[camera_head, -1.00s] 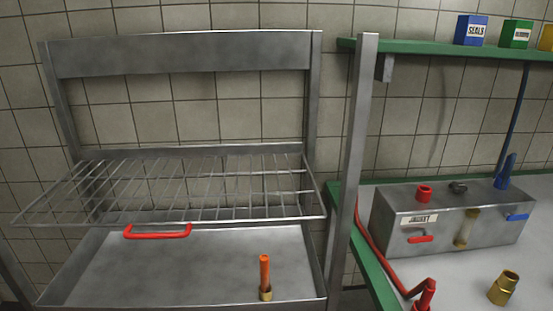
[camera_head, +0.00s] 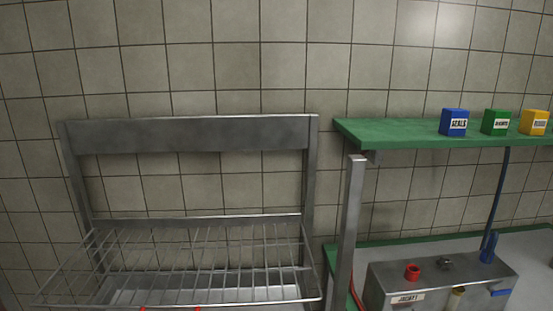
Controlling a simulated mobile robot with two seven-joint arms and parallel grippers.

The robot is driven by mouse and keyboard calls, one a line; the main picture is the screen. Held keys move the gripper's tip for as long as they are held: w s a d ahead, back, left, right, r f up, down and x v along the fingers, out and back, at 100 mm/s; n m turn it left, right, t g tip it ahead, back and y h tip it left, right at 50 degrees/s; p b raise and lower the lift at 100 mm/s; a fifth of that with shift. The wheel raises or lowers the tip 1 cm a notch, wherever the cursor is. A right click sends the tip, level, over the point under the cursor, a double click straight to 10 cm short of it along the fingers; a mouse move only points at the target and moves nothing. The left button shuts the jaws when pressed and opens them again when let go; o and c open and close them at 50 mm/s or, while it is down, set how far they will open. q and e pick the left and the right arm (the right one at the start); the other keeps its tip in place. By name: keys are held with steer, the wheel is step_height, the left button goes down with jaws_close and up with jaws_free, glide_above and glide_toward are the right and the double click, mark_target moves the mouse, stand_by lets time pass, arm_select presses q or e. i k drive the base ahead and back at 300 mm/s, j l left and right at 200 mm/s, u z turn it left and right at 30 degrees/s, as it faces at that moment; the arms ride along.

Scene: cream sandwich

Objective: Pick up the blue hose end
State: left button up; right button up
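The blue hose (camera_head: 501,190) hangs down from behind the green shelf at the right. Its thicker blue end (camera_head: 489,247) is at the back right of the grey metal box (camera_head: 440,276). I cannot tell whether the end is seated in the box top or stands just behind it. Neither of my grippers is in view.
A green shelf (camera_head: 420,131) above the box carries a blue box (camera_head: 454,122), a green box (camera_head: 496,122) and a yellow box (camera_head: 534,122). A metal post (camera_head: 350,220) stands left of the bench. A wire rack (camera_head: 190,262) is at the left. A red fitting (camera_head: 412,271) is on the box.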

mark_target(490, 240)
steer(key=z, duration=1.5)
